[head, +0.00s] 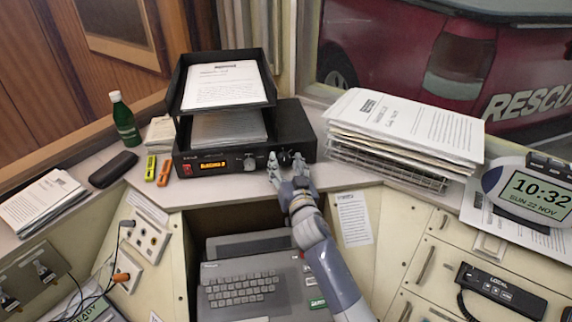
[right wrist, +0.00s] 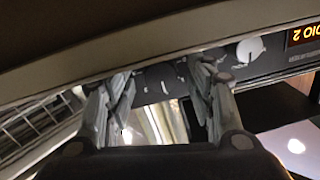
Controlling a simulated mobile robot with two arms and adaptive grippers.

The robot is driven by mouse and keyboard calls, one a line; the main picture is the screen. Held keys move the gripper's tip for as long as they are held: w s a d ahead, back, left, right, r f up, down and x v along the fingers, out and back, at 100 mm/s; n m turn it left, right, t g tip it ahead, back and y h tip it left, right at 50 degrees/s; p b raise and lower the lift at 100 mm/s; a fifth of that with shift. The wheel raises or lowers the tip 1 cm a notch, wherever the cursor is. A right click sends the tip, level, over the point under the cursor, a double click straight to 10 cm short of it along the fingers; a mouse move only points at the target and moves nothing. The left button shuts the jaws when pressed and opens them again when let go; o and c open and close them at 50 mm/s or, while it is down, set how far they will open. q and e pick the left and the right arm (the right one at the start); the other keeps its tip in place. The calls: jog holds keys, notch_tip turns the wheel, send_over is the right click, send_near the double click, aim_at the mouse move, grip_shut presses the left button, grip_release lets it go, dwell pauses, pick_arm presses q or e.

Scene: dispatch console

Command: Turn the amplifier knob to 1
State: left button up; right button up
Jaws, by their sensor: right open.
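The black amplifier (head: 297,125) sits on the counter with an orange lit display (head: 214,165). A silver knob (head: 250,161) is on its front, right of the display; the silver knob also shows in the right wrist view (right wrist: 250,50), outside my fingers. A dark knob (head: 285,158) is further right on the front. My right gripper (head: 285,165) is open at the amplifier's front, its fingers on either side of the dark knob. In the right wrist view the gripper (right wrist: 158,85) spans dark controls; contact and the knob's setting cannot be made out. My left gripper is not in view.
A paper tray (head: 272,95) stands on the amplifier. A paper stack on a wire rack (head: 385,168) is close on the right. A clock (head: 530,190) stands far right.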

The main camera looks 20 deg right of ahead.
jog(key=shift+c, duration=0.5)
jog(key=c, duration=0.9)
jog(key=shift+c, duration=0.3)
jog(key=shift+n, duration=0.3)
jog(key=n, duration=0.3)
jog(key=shift+r+p, duration=0.1)
jog(key=shift+p, duration=0.25)
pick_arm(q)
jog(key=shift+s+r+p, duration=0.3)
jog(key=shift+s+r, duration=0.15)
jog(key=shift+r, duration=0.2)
pick_arm(e)
jog(key=n, duration=0.5)
jog(key=shift+n+g+h, duration=0.3)
jog(key=shift+n, duration=0.1)
